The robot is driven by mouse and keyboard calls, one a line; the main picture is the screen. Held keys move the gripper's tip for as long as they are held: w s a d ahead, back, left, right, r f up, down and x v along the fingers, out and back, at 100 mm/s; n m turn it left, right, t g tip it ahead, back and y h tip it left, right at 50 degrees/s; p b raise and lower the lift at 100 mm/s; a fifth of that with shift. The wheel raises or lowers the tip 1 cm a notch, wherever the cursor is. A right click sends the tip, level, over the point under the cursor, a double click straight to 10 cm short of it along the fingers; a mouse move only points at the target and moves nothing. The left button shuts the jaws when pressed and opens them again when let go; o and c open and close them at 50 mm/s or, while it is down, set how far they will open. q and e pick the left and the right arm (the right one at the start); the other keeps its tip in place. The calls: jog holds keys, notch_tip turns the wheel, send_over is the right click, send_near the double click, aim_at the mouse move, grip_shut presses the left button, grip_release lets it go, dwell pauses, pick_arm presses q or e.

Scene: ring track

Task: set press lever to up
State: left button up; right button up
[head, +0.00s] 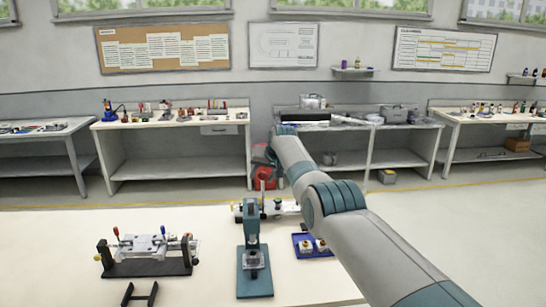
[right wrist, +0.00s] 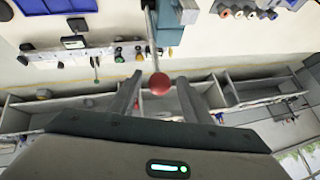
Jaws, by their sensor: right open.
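The teal press (head: 252,240) stands upright on the near table, in the middle of the head view. A thin lever rod rises above it. In the right wrist view the grey lever rod (right wrist: 153,42) ends in a red ball knob (right wrist: 159,84). My right gripper (right wrist: 159,92) is open, with one finger on each side of the knob. Gaps seem to show beside the knob; I cannot tell whether anything touches. In the head view my right arm reaches forward over the table, and its gripper is poorly visible past the forearm.
A fixture with a black base (head: 147,268) stands left of the press, with a black bracket (head: 140,294) in front. A blue tray (head: 303,251) with small parts sits right of the press. The table between fixture and press is clear. Workbenches line the back wall.

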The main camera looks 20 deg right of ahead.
jog(key=shift+v, duration=1.3)
jog(key=shift+s+r+b, duration=0.25)
jog(key=shift+s+b, duration=0.05)
jog(key=shift+b, duration=0.1)
jog(key=b+v, duration=0.5)
jog(key=v, duration=0.8)
jog(key=shift+r, duration=0.4)
jog(key=shift+s+f, duration=0.15)
